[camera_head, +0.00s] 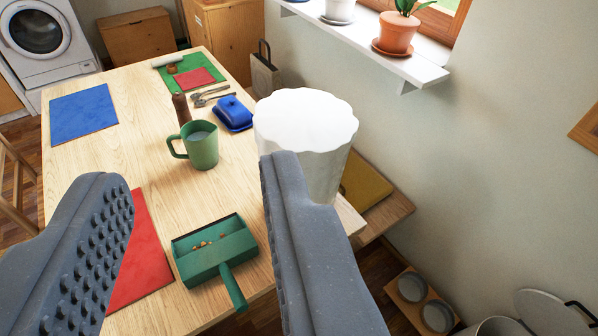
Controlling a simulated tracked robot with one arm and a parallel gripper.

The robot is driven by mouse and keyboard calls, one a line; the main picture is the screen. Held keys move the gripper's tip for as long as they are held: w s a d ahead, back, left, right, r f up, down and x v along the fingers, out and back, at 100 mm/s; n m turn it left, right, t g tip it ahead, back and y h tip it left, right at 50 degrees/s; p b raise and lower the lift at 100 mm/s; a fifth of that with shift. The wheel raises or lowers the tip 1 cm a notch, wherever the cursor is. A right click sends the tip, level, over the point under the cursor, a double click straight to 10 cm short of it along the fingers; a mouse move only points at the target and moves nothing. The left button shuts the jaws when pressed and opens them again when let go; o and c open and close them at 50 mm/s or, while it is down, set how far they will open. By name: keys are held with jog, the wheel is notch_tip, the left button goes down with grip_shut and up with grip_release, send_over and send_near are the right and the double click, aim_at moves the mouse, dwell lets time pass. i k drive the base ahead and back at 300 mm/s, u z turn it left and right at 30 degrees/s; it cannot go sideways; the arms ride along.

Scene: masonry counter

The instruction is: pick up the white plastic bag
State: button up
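A white, round thing with a wavy rim (305,118) stands at the right edge of the wooden table. It is the only thing here that could be the white plastic bag, though it looks stiff and upright like a tub. My gripper (190,180) is open and empty, its two grey fingers wide apart in the foreground. The right finger covers part of the white thing's lower left side; I cannot tell whether they touch. The left finger is well to the left, over the table's near left part.
The table (130,160) holds a green mug (200,148), a green dustpan (214,250) with crumbs, a blue butter dish (233,113), a brown mill (181,108), and red (140,255), blue (83,112) and green mats. A windowsill (385,60) with potted plants is behind right.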

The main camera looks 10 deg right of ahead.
aim_at(320, 128)
jog(key=z, duration=1.05)
jog(key=i, duration=0.9)
jog(key=z, duration=0.3)
